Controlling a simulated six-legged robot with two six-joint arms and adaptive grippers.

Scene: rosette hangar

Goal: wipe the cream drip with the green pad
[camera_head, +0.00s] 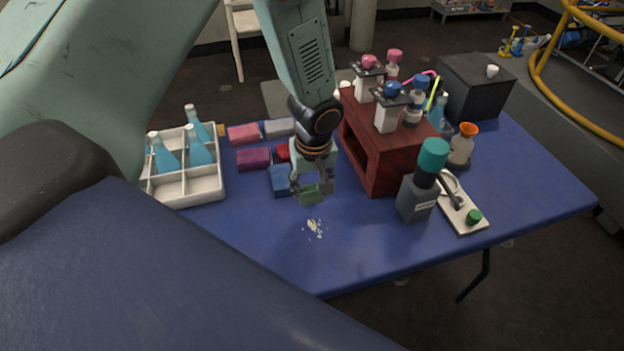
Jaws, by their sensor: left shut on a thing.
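My left gripper (311,190) comes down from the top of the head view over the blue table. It is shut on the green pad (312,194), a small green block held between its fingertips. The cream drip (315,228) is a patch of pale specks on the table, a little nearer to me than the pad. The pad is apart from the drip in the picture; whether it touches the table I cannot tell. My right gripper is not in view.
Several coloured pads, such as a purple one (253,158), lie behind and left of the gripper. A white crate (207,190) with blue bottles stands left. A dark red wooden stand (385,165) and a grey teal-capped bottle (416,197) stand right. The table (290,262) is clear around the drip.

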